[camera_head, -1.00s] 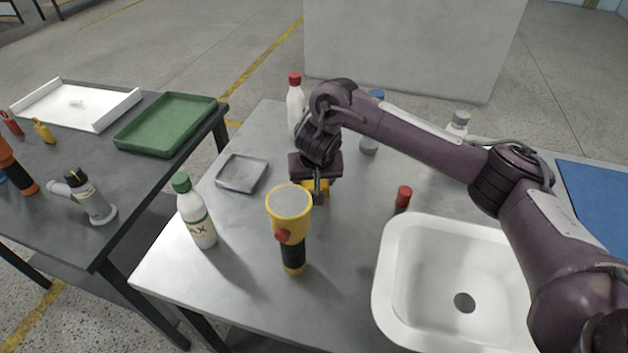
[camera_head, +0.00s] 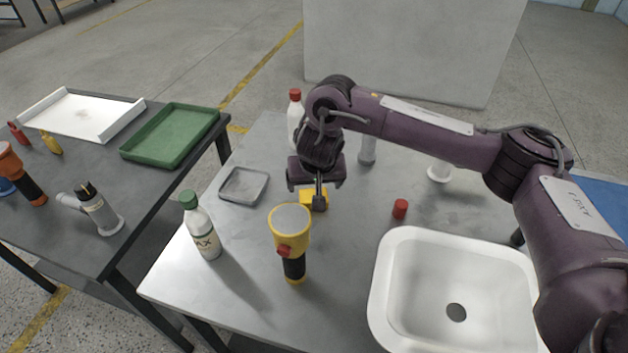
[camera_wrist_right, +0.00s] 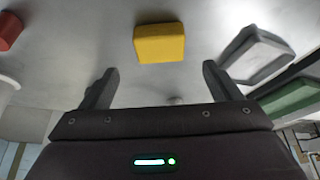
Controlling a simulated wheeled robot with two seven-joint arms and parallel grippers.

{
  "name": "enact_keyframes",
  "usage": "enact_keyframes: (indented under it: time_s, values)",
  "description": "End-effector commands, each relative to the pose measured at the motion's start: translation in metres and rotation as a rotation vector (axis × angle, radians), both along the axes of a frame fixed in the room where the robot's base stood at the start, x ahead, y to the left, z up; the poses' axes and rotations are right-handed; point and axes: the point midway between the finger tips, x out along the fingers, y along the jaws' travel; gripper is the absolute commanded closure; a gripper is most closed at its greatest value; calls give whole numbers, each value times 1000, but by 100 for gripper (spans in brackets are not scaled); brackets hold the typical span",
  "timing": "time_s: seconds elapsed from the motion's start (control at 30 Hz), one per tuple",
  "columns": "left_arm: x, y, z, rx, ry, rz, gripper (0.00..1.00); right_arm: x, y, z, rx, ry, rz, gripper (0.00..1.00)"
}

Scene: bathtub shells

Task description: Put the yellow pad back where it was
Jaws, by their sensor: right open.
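The yellow pad (camera_head: 309,196) is a small block lying on the grey table, behind the yellow-and-black flashlight and right of the small grey tray. It also shows in the right wrist view (camera_wrist_right: 160,43), just beyond my fingertips. My right gripper (camera_head: 319,203) is above it, pointing down. In the right wrist view, my right gripper (camera_wrist_right: 160,74) has its two fingers wide apart with nothing between them. One finger partly hides the pad in the head view. My left gripper is not in view.
The small grey tray (camera_head: 243,173) is empty. The flashlight (camera_head: 291,243) and green-capped bottle (camera_head: 203,230) stand in front. A red cap (camera_head: 400,209) and white sink (camera_head: 410,301) are to the right. A white red-capped bottle (camera_head: 294,118) stands behind.

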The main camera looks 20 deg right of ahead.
Motion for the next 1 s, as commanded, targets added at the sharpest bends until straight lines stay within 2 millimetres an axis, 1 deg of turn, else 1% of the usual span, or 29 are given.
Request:
enact_keyframes:
  time_s: [0.03,0.13,0.3,0.43,0.9,0.97,1.0]
  values:
    - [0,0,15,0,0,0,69,-4,0,20,-3,-4,2,16]
    - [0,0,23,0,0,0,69,-11,2,35,-2,-4,3,16]
    - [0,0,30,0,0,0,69,-19,4,50,0,-1,0,16]
    - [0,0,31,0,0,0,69,-22,4,53,-1,1,0,16]
    - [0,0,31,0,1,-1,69,-22,5,53,1,1,-1,16]
    - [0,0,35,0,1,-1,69,-22,4,57,1,1,-1,16]
    - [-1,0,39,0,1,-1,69,-22,5,62,1,1,-1,16]
